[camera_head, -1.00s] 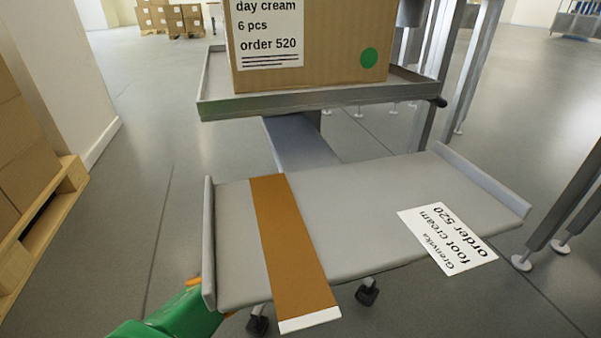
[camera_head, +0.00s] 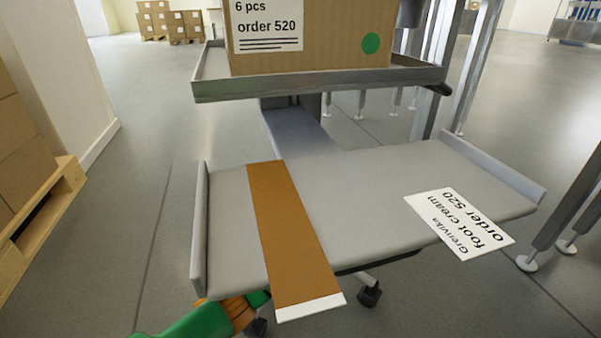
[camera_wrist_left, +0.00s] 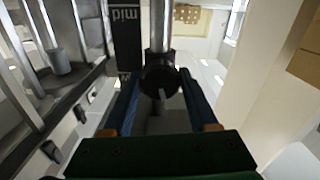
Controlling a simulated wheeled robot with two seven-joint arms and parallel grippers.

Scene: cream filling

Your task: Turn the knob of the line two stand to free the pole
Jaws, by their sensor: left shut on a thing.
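In the left wrist view, a black round knob (camera_wrist_left: 160,82) with a pale mark on its face sits on an upright metal pole (camera_wrist_left: 160,28). My left gripper (camera_wrist_left: 161,92) has its two blue fingers on either side of the knob and is shut on it. In the head view, my left gripper comes in at the bottom left, green and orange, below the grey shelf (camera_head: 375,185). Its fingertips and the knob are hidden there. My right gripper is not in view.
A brown strip (camera_head: 290,235) and a foot cream label (camera_head: 460,223) lie on the grey shelf. Beyond it, a cardboard box (camera_head: 330,35) stands on a metal tray (camera_head: 320,88). A black plate (camera_wrist_left: 125,35) lettered "mid" is beside the pole. A loaded pallet (camera_head: 45,220) stands at left.

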